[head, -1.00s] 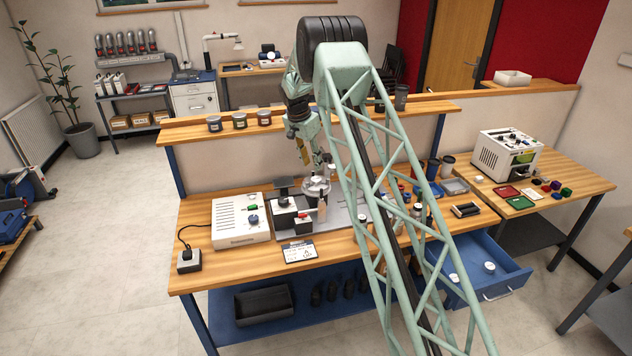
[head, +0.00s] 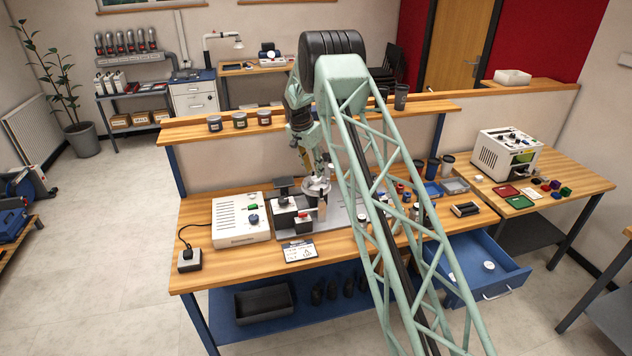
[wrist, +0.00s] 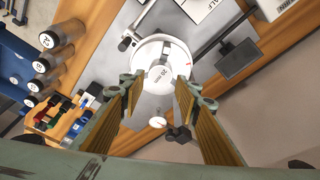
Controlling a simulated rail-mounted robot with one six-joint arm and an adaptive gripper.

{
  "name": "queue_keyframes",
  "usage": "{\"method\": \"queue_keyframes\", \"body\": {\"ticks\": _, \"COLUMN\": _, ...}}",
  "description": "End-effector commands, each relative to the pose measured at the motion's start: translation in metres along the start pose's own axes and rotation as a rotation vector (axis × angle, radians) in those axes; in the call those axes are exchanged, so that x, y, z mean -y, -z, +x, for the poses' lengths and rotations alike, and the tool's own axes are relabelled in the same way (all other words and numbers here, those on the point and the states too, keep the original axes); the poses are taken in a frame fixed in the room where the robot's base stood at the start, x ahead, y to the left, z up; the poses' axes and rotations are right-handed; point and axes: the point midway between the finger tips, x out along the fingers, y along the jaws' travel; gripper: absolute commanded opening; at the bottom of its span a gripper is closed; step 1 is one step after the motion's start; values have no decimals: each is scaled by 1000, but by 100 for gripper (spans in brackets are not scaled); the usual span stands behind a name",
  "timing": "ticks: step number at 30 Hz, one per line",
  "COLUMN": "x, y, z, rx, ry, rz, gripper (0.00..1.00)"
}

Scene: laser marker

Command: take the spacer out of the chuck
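The chuck (wrist: 178,51) is a round white-and-grey holder on the marker's grey plate. It also shows in the head view (head: 317,185). In the wrist view a round grey face with small dark print, which looks like the spacer (wrist: 159,75), sits in the middle of the chuck. My gripper (wrist: 158,92) is open, with its two gold-padded fingers apart and nothing between them. The fingers point at the chuck, with the spacer's face showing between their tips. In the head view my gripper (head: 308,168) hangs just above the chuck; the spacer is not clear there.
A white control box (head: 241,219) stands left of the marker plate. A dark post and head (head: 284,187) stand close left of the chuck. Several bottles and small parts sit to the right. A blue drawer (head: 485,272) is open at the bench front. A shelf runs behind.

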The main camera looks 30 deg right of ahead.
Motion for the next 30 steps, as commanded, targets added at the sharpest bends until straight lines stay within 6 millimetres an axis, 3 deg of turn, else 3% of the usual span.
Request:
{"method": "queue_keyframes", "body": {"ticks": 16, "x": 0, "y": 1, "z": 42, "rx": 0, "ry": -1, "rz": 0, "gripper": 30}}
{"method": "queue_keyframes", "body": {"ticks": 30, "x": 0, "y": 1, "z": 48, "rx": 0, "ry": 0, "rz": 0, "gripper": 30}}
